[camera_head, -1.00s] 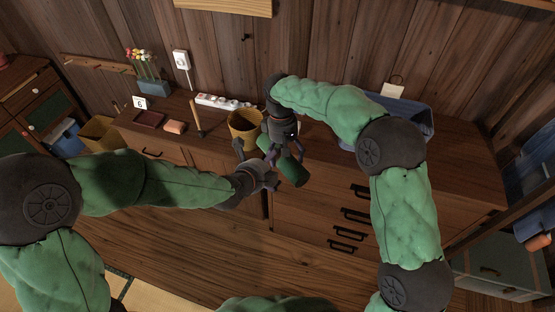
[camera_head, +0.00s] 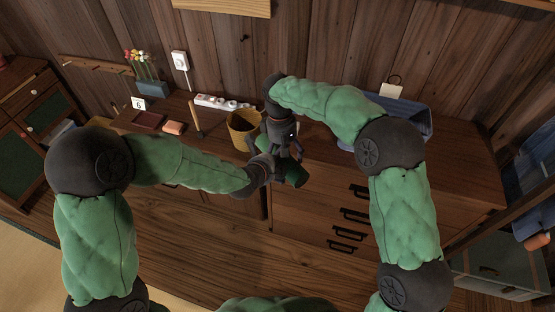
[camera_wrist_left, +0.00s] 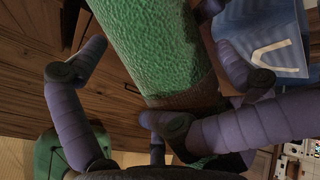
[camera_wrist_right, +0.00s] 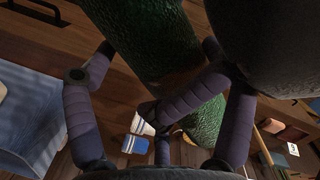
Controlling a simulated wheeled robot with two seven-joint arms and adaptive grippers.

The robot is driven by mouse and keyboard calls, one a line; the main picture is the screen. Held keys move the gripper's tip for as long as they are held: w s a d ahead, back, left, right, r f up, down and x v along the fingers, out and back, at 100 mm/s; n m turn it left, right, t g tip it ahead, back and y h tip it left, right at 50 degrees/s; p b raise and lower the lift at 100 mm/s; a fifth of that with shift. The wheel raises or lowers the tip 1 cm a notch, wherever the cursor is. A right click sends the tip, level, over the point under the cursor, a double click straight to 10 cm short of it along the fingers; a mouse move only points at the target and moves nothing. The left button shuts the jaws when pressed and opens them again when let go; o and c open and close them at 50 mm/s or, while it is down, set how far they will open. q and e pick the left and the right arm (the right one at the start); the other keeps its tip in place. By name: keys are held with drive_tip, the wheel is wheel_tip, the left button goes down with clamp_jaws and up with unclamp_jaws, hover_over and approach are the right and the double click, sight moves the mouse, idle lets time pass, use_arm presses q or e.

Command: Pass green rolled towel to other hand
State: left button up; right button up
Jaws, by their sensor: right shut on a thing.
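The green rolled towel (camera_head: 297,174) hangs tilted above the front of the cabinet, with a brown band around it. My right gripper (camera_head: 283,148) is shut on it from above. In the right wrist view the towel (camera_wrist_right: 150,45) runs between the purple fingers. My left gripper (camera_head: 264,160) is close beside the right one at the towel. In the left wrist view the towel (camera_wrist_left: 160,45) lies between its spread fingers. One finger stands apart from the towel on the left; the other is by the band. Whether that finger touches is unclear.
A wicker basket (camera_head: 243,128) stands on the cabinet top (camera_head: 460,165) just behind the grippers. A blue bin (camera_head: 413,118) is at the right. A power strip (camera_head: 222,103), a hammer-like tool (camera_head: 195,118) and a flower box (camera_head: 152,88) are at the left.

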use_arm(q)
drive_tip(key=c, duration=0.8)
drive_tip(key=shift+c, duration=0.2)
use_arm(e)
drive_tip(key=o, duration=1.1)
drive_tip(key=shift+c, duration=0.2)
drive_tip(key=shift+r, duration=0.1)
